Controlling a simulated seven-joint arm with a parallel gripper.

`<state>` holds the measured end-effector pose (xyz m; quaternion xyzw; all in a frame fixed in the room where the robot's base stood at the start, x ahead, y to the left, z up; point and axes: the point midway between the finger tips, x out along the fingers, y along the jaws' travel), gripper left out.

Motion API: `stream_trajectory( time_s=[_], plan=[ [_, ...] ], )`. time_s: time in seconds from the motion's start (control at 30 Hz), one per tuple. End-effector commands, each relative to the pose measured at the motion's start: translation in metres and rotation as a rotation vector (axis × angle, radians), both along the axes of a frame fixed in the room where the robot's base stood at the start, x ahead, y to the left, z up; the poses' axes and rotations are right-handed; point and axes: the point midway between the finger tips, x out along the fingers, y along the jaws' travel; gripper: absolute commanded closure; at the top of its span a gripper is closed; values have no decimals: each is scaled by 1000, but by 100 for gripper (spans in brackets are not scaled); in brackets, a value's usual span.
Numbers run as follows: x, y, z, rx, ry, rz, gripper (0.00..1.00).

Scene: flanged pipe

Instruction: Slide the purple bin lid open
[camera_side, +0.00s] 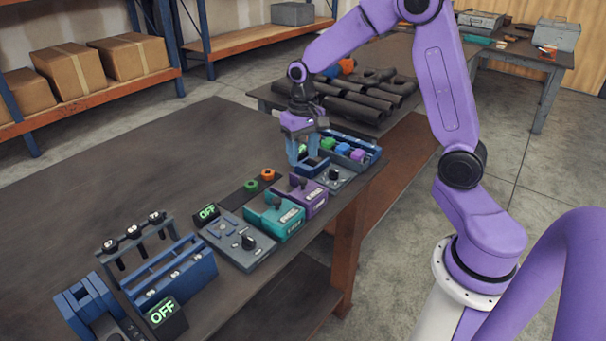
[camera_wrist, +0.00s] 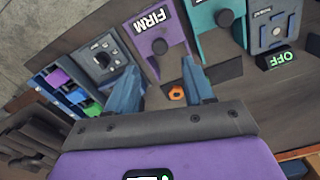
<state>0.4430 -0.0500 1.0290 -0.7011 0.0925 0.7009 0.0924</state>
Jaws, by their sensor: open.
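The purple bin (camera_side: 308,200) sits on the workbench between a teal bin and a grey switch box. Its lid carries a dark round knob (camera_side: 294,179). In the wrist view the purple bin (camera_wrist: 147,22) shows a white label reading FIRM and the knob (camera_wrist: 160,46) near its close edge. I cannot tell how far the lid covers the bin. My gripper (camera_side: 306,158) is open and empty, pointing down, above the bench behind the purple bin. In the wrist view my gripper (camera_wrist: 161,72) has its fingers apart, with the knob just beyond the gap between the tips.
The teal bin (camera_wrist: 218,18) with its own knob is directly beside the purple one. An orange ring (camera_wrist: 177,93) lies on a dark strip close by. A grey switch box (camera_wrist: 103,62) and a blue tray (camera_side: 372,150) with coloured pieces stand on the other side.

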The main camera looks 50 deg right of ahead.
Motion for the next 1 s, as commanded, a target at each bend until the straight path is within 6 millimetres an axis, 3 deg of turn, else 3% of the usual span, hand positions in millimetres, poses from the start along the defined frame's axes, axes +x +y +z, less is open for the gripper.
stream_trajectory(
  time_s=[0.2, 0.4, 0.83, 1.0],
  plan=[
    [-1, 0, -40, -1, 4, 0, 48],
    [-1, 0, -63, 0, 3, 1, 48],
    [0, 0, -71, 0, 0, 0, 48],
    [0, 0, -71, 0, 0, 0, 100]
  ],
)
